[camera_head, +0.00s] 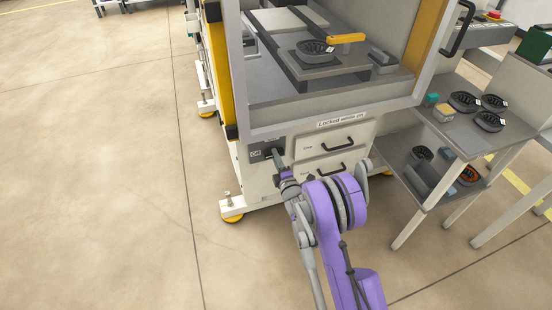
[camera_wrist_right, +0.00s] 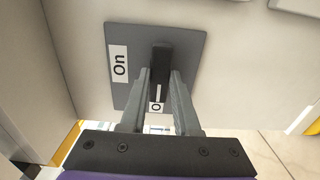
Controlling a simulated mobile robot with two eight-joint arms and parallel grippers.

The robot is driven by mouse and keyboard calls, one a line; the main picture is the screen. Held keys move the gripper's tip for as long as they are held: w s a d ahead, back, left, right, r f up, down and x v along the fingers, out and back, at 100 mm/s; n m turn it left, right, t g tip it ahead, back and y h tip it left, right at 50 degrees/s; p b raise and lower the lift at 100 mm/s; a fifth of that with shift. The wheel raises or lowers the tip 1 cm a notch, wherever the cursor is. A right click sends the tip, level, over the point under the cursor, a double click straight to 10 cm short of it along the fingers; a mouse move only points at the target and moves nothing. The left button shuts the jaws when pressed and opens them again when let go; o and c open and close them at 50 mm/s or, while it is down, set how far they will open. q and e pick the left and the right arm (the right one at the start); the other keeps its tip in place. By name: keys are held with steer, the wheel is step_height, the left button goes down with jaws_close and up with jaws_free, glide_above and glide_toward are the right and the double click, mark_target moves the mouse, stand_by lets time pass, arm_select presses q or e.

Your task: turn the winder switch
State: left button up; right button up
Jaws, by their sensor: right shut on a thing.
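The winder switch is a black knob (camera_wrist_right: 161,62) on a grey plate (camera_wrist_right: 192,45) on the front of the machine. In the right wrist view an "On" label (camera_wrist_right: 119,66) is at the plate's left, and a partly hidden label starting with "O" (camera_wrist_right: 155,106) is below the knob. A white line on the knob points toward that lower label. In the head view the plate carries an "Off" label (camera_head: 256,154) at its left. My right gripper (camera_wrist_right: 162,80) is shut on the knob, one finger on each side. My left gripper is not in view.
The winder (camera_head: 290,118) has drawers (camera_head: 335,143) just right of the switch, with black handles. A grey side table (camera_head: 455,130) with several black round parts stands further right. The floor (camera_head: 100,180) at left is clear.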

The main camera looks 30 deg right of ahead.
jaws_close()
steer(key=shift+m, duration=0.3)
steer(key=m+p, duration=0.1)
steer(key=m, duration=1.6)
steer(key=shift+m, duration=0.4)
steer(key=o, duration=0.9)
jaws_free()
